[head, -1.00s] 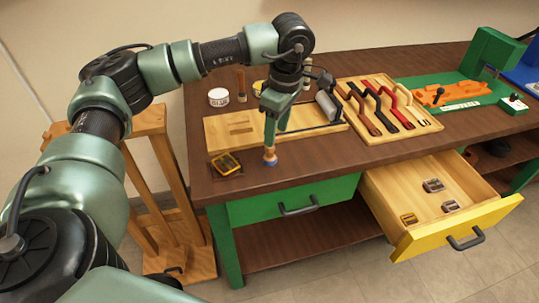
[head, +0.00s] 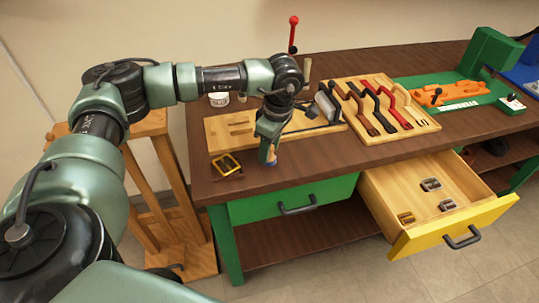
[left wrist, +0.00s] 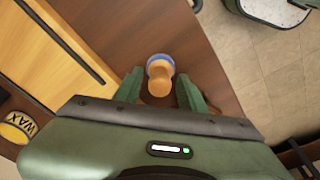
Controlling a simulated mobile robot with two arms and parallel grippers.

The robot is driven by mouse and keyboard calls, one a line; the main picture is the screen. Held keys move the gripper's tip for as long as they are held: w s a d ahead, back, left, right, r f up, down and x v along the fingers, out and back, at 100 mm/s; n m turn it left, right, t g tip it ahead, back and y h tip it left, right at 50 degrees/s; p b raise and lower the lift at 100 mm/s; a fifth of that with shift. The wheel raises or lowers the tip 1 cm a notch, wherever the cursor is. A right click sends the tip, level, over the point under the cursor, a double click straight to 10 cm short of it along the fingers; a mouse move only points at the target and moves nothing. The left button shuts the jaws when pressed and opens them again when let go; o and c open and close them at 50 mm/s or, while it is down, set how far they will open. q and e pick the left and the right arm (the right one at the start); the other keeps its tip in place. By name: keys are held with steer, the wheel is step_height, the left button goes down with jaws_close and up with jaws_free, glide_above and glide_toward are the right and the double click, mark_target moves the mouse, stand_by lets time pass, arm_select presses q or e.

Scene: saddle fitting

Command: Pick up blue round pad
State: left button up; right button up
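The blue round pad (head: 272,157) has a wooden knob and stands on the dark brown bench top near its front edge, partly hidden by my left gripper in the head view. In the left wrist view the pad (left wrist: 160,70) shows as a wooden knob with a blue rim below it. My left gripper (head: 267,150) is right over the pad, pointing down. In the left wrist view its two fingers (left wrist: 160,88) are apart, one on each side of the knob, with gaps visible. My right gripper is not in view.
A small yellow-framed block (head: 227,165) lies left of the pad. A wooden board (head: 222,133) is behind. A tool tray (head: 388,112) and green fixture (head: 465,100) stand to the right. The yellow-fronted drawer (head: 455,225) is open. A wax tin (left wrist: 18,127) shows in the wrist view.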

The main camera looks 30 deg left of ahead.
arm_select(q)
jaws_close()
steer(key=shift+r, duration=0.15)
step_height(320, 180, up, 20)
steer(key=b, duration=0.1)
stand_by(0.3)
